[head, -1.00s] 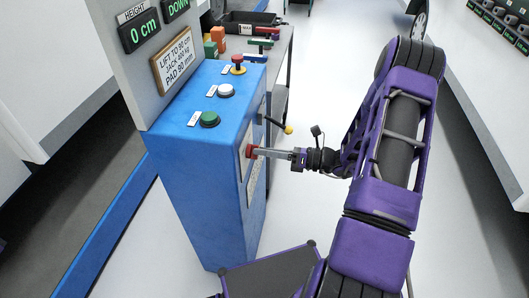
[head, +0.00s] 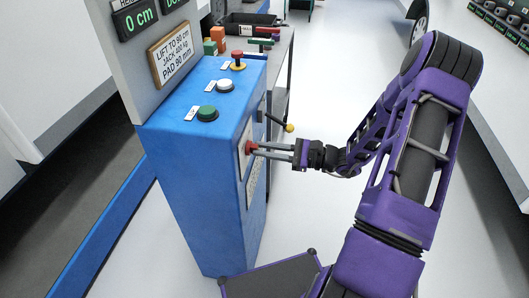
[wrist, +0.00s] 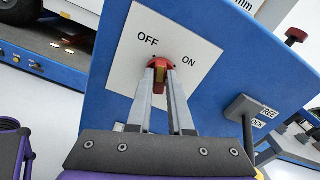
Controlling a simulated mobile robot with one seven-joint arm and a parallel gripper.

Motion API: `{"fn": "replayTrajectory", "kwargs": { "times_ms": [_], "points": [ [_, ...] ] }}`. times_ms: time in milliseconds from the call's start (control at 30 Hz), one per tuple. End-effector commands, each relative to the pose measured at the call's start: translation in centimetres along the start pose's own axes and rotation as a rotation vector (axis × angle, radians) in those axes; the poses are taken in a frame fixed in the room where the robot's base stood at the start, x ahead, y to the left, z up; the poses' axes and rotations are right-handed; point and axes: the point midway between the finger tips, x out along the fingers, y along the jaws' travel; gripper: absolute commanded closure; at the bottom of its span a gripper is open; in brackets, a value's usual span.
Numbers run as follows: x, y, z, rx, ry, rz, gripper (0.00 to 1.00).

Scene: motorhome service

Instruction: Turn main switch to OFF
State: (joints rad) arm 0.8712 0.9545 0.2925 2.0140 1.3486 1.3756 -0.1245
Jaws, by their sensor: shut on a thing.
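The main switch is a red rotary knob (wrist: 160,62) on a white plate (wrist: 128,62) marked OFF at upper left and ON at right, on the side of the blue cabinet. In the head view the red knob (head: 250,147) shows at the fingertips. My gripper (head: 258,150) reaches it from the right, its two fingers shut on the knob's grip. In the wrist view my gripper (wrist: 160,72) has a fingertip on each side of the grip, with a yellowish strip between them. The fingers hide part of the knob, so I cannot tell exactly which mark it points to.
A lever with a yellow ball end (head: 289,128) sticks out just beyond my gripper. A FREE/LOCK lever (wrist: 243,108) shows at right in the wrist view.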

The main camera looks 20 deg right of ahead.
Motion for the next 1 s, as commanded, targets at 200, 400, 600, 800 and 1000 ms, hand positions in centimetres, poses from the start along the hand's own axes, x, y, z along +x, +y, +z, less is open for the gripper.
{"fn": "replayTrajectory", "kwargs": {
  "times_ms": [200, 400, 600, 800, 1000],
  "points": [
    [-0.08, 0.18, -0.23, -0.184, 0.0, -0.001, 1.0],
    [-0.07, 0.23, -0.2, -0.314, 0.0, -0.001, 1.0],
    [-0.07, 0.22, -0.14, -0.397, 0.001, -0.001, 1.0],
    [-0.07, 0.22, -0.09, -0.434, 0.001, -0.001, 1.0],
    [-0.07, 0.21, -0.07, -0.442, 0.001, -0.001, 1.0]
  ]
}}
